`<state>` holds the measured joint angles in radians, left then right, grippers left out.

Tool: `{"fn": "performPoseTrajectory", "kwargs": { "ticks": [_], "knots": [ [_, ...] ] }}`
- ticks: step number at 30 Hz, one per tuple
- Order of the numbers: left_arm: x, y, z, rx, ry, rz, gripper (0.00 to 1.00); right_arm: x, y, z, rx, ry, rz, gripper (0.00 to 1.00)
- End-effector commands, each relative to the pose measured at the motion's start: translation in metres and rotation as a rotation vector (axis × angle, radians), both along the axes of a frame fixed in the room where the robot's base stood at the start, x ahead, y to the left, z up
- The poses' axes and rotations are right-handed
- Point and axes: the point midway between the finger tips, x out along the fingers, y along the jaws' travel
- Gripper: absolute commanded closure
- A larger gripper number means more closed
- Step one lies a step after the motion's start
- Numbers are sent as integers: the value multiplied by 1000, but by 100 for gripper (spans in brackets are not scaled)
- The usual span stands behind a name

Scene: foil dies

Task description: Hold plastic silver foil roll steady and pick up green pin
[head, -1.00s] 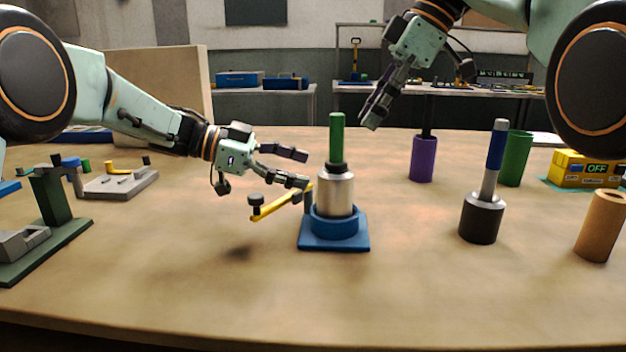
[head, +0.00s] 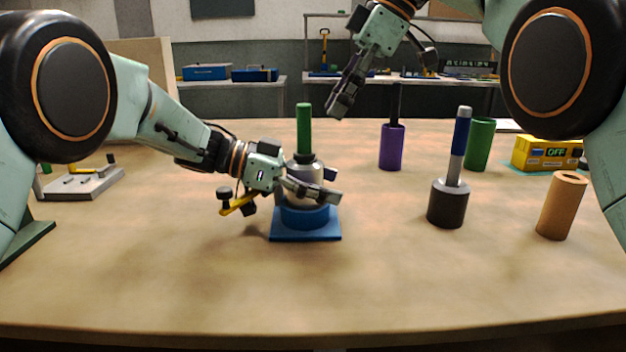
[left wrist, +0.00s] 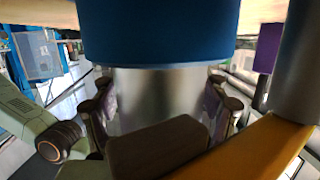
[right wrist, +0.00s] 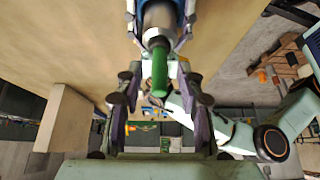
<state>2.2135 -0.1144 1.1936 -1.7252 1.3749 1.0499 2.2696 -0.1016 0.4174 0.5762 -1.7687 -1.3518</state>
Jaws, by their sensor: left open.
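The silver foil roll (head: 296,173) stands upright in a blue holder (head: 306,233) with a square base. The green pin (head: 304,128) stands upright out of its dark top collar. My left gripper (head: 332,186) is open with its fingers on either side of the roll; in the left wrist view the silver body (left wrist: 160,95) lies between the fingers, and contact cannot be told. My right gripper (head: 342,98) is open and empty, above and right of the pin. In the right wrist view the pin (right wrist: 160,72) shows between and beyond its fingers (right wrist: 160,95).
A yellow clamp lever (head: 238,205) juts left from the holder, beneath my left wrist. To the right stand a purple cylinder (head: 391,148), a black base with a blue-topped rod (head: 448,205), a green cylinder (head: 479,145) and a tan tube (head: 561,205). The front table is clear.

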Motion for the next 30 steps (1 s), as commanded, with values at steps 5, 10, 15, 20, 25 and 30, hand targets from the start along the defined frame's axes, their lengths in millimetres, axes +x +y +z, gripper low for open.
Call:
{"fn": "performPoseTrajectory", "kwargs": {
  "ticks": [5, 10, 15, 20, 25, 30],
  "knots": [
    [0, -1, 0, 0, -1, 1, 26, 0, 0, 0, 0, 0, 0, 62],
    [0, -1, 0, 0, -1, 1, 34, 0, 0, 0, 0, 0, 0, 62],
    [0, 0, 0, 0, -1, 1, 49, 0, 0, 0, 0, 0, 0, 62],
    [0, 0, 0, 0, -1, 1, 63, 0, 0, 0, 0, 0, 0, 62],
    [0, 0, 0, 0, -1, 1, 77, 0, 0, 0, 0, 0, 0, 62],
    [0, 0, 0, 0, -1, 1, 91, 0, 0, 0, 0, 0, 0, 62]
  ]
}}
